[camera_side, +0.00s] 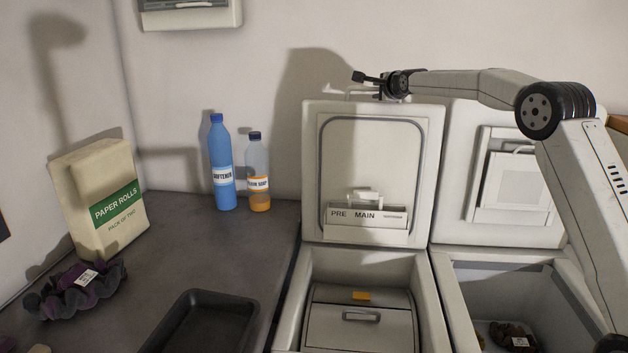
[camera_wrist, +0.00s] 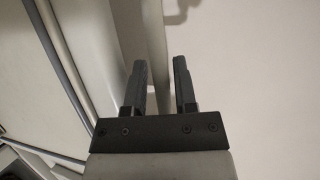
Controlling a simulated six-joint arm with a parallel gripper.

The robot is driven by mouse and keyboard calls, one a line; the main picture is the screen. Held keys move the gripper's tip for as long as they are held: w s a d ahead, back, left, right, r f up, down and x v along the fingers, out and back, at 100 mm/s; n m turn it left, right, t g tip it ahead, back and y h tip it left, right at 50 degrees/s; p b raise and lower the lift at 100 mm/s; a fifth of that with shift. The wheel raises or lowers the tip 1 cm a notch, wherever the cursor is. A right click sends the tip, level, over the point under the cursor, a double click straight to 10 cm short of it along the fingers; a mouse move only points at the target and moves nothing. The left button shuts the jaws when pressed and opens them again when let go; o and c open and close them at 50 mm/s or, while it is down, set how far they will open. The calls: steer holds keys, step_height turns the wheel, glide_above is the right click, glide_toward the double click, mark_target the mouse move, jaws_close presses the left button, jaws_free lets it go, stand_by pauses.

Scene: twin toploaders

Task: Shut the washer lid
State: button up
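The left toploader, its lid (camera_side: 380,150) marked by a PRE/MAIN drawer (camera_side: 367,222), looks like the washer. Its lid stands upright and open, and the tub below shows an inner drum with a closed flap (camera_side: 360,325). My gripper (camera_side: 360,77) is at the lid's top edge, above its middle. In the wrist view the two dark fingers (camera_wrist: 161,85) are apart with nothing clearly held between them. The lid (camera_wrist: 95,50) fills the left of that view, its edge passing behind the fingers. I cannot tell whether they touch it.
A second toploader with its lid (camera_side: 500,185) open stands to the right, dark cloth (camera_side: 512,335) inside. Left are a blue bottle (camera_side: 222,165), a smaller bottle (camera_side: 258,175), paper rolls (camera_side: 100,200), a purple cloth (camera_side: 75,290) and a black tray (camera_side: 205,325). The wall is close behind.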

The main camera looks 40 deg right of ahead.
steer(key=shift+c, duration=0.2)
jaws_close()
stand_by(1.1)
